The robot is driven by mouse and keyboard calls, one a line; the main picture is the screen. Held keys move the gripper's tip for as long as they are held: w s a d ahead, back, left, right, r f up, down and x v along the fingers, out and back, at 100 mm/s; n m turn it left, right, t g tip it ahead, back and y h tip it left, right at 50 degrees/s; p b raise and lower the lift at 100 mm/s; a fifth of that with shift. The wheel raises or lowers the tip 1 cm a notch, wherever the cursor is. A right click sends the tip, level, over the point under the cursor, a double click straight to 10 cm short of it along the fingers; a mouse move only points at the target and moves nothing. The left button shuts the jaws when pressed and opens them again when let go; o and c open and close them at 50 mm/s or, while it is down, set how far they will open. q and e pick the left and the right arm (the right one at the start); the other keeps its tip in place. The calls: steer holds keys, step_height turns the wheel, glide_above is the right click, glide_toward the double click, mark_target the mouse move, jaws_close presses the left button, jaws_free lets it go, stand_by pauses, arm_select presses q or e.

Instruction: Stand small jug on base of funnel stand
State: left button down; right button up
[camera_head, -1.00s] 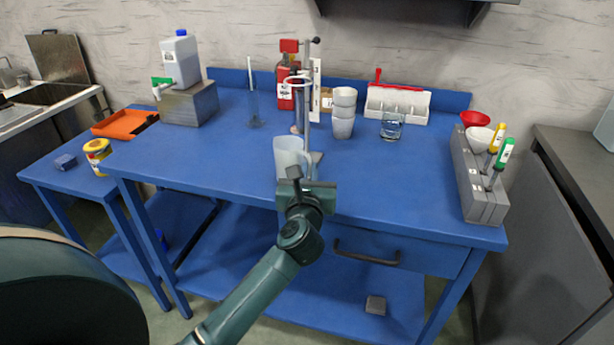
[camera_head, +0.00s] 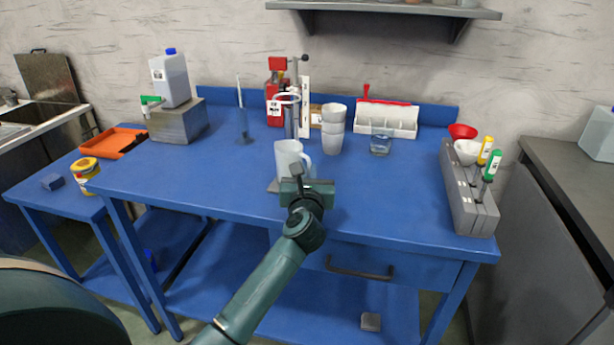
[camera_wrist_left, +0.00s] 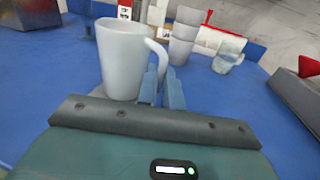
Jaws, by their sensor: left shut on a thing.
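The small jug (camera_head: 288,155) is a pale, upright vessel with a handle on its right side; it also shows in the left wrist view (camera_wrist_left: 122,62). My left gripper (camera_head: 305,184) is shut on the jug's handle, with both fingers (camera_wrist_left: 160,88) at it in the wrist view. The funnel stand (camera_head: 296,112) is just behind the jug, with a grey rod and a pale ring (camera_head: 287,98) above. Whether the jug touches the base I cannot tell. My right gripper is out of view.
Stacked pale cups (camera_head: 332,130) and a clear glass (camera_head: 380,145) stand right of the stand. A red bottle (camera_head: 274,105) is behind it, a slim cylinder (camera_head: 242,125) to its left. A grey block rack (camera_head: 468,190) stands at the right edge. The blue table's (camera_head: 190,180) left front is clear.

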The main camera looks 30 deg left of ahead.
arm_select(q)
steer(key=c, duration=1.5)
jaws_free()
steer(key=v, duration=1.3)
